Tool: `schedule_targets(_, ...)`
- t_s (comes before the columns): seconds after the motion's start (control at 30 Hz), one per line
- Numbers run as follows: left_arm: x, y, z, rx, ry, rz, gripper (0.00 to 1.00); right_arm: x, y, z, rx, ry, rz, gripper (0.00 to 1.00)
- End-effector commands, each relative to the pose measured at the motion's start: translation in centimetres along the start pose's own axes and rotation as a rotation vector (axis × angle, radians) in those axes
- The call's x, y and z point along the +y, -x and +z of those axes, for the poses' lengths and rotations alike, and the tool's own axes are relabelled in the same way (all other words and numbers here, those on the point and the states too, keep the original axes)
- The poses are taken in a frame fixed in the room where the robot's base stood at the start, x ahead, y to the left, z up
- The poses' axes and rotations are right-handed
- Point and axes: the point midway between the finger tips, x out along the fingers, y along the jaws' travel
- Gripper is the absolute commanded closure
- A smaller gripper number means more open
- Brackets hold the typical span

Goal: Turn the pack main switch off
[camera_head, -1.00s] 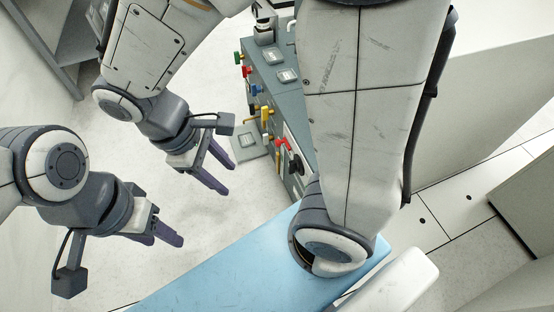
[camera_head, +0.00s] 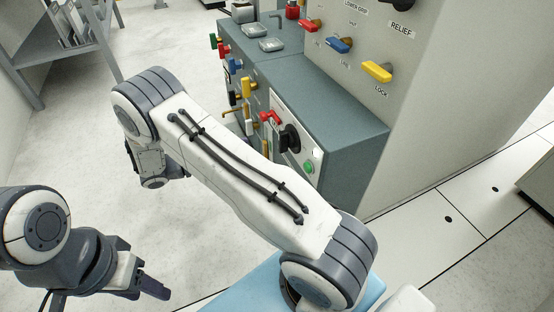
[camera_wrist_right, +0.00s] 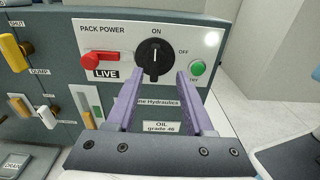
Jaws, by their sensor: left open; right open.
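The pack main switch, a black rotary knob (camera_wrist_right: 155,60), sits on the white PACK POWER plate (camera_wrist_right: 120,32) in the right wrist view. Its pale mark points up towards ON; OFF is printed to its right. The knob also shows in the head view (camera_head: 289,138). My right gripper (camera_wrist_right: 160,77) is open and empty, its purple fingers pointing at the plate with the knob between and beyond their tips. I cannot tell the remaining distance. The right gripper is hidden in the head view. My left gripper (camera_head: 152,288) is open and empty over the floor at lower left.
A red lever (camera_wrist_right: 100,59) with a LIVE label is left of the knob, and a green TRY button (camera_wrist_right: 197,68) is right. Yellow handles (camera_wrist_right: 14,52) stick out further left. A grey cabinet (camera_head: 335,120) carries the panel. Open floor (camera_head: 75,140) lies left.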

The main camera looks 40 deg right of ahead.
Motion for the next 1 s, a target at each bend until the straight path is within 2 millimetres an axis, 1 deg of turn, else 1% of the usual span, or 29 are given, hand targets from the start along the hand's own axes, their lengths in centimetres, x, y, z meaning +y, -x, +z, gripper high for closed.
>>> schedule_targets(0.03, -0.1, -1.3, 0.1, 0.001, 0.000, 0.000, 0.50, 0.3, -0.3, -1.6, -0.022, 0.009, 0.005, 0.47)
schedule_targets(0.17, -0.1, -1.8, 0.1, 0.001, 0.000, 0.000, 0.50, 0.7, -0.8, -2.3, -0.052, 0.020, 0.013, 0.47)
schedule_targets(0.27, -0.1, -2.1, 0.1, 0.001, 0.000, 0.000, 0.50, 0.8, -1.7, -2.3, -0.056, 0.020, 0.013, 0.47)
schedule_targets(0.33, -0.2, -2.5, 0.1, 0.001, 0.000, 0.000, 0.50, 0.8, -2.7, -2.2, -0.057, 0.021, 0.012, 0.47)
schedule_targets(0.6, -0.3, -4.6, 0.2, 0.001, 0.000, 0.000, 0.50, 0.8, -7.8, -2.1, -0.054, 0.020, 0.011, 0.47)
schedule_targets(0.7, -0.4, -5.2, 0.3, 0.001, 0.000, 0.000, 0.50, 0.8, -9.3, -2.0, -0.054, 0.019, 0.011, 0.47)
schedule_targets(0.8, -0.4, -5.5, 0.3, 0.001, 0.000, 0.000, 0.50, 0.8, -10.3, -1.8, -0.053, 0.020, 0.013, 0.47)
schedule_targets(1.0, -0.4, -5.7, 0.3, 0.000, 0.000, 0.000, 0.50, 0.9, -11.1, -1.6, -0.053, 0.020, 0.015, 0.47)
